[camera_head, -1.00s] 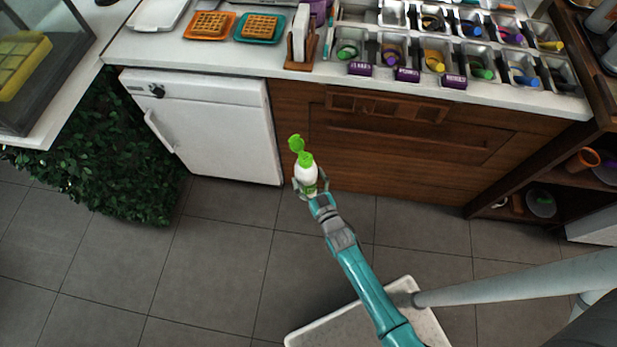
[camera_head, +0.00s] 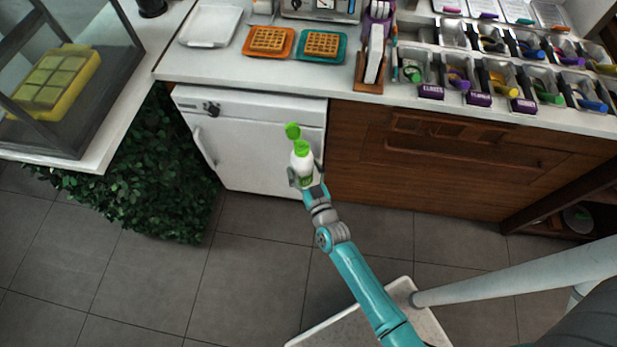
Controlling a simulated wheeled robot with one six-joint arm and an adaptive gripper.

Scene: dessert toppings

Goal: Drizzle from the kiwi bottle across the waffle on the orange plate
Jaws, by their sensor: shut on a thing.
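My gripper (camera_head: 305,178) is shut on a white bottle (camera_head: 302,163) with a green cap, whose lid is flipped open. The bottle is upright, in front of the white under-counter appliance, apart from the counter. Its label is too small to read. The orange plate (camera_head: 248,49) lies on the counter at the upper left, with a waffle (camera_head: 269,39) on it. The plate is beyond and above the bottle in the picture.
A teal plate (camera_head: 341,53) with another waffle sits just right of the orange plate. A white tray (camera_head: 210,27) lies to its left. A wooden holder (camera_head: 368,76) and topping bins (camera_head: 480,75) stand further right. A glass case (camera_head: 70,85) fills the left corner.

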